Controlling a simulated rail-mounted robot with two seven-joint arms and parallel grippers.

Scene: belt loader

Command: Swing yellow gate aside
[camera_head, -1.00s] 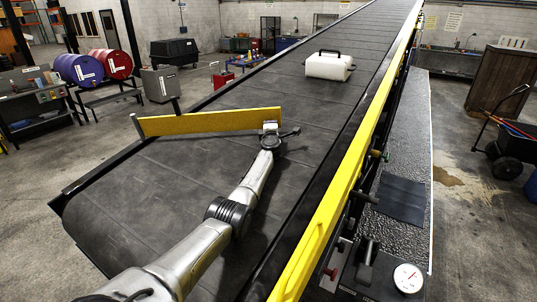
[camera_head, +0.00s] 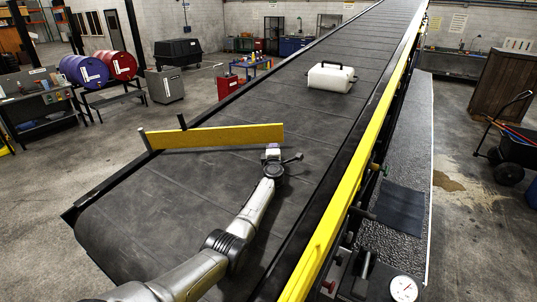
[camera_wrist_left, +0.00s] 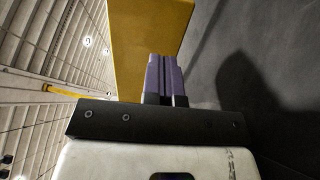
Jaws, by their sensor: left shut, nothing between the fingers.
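The yellow gate (camera_head: 215,137) is a long flat bar standing on edge across the left part of the dark conveyor belt (camera_head: 160,200). Its left end is at a post on the belt's left edge, and its free end reaches toward mid-belt. My left gripper (camera_head: 271,150) is at the near side of the gate's free end. In the left wrist view, its purple fingers (camera_wrist_left: 162,78) are together and empty, in front of the gate (camera_wrist_left: 150,35). I cannot tell whether they touch it. My right gripper is not in view.
A white jug-like container (camera_head: 330,76) with a dark handle lies on the belt beyond the gate. A yellow side rail (camera_head: 345,195) runs along the belt's right side. A round dial (camera_head: 403,288) is at the lower right. The belt around the gate is clear.

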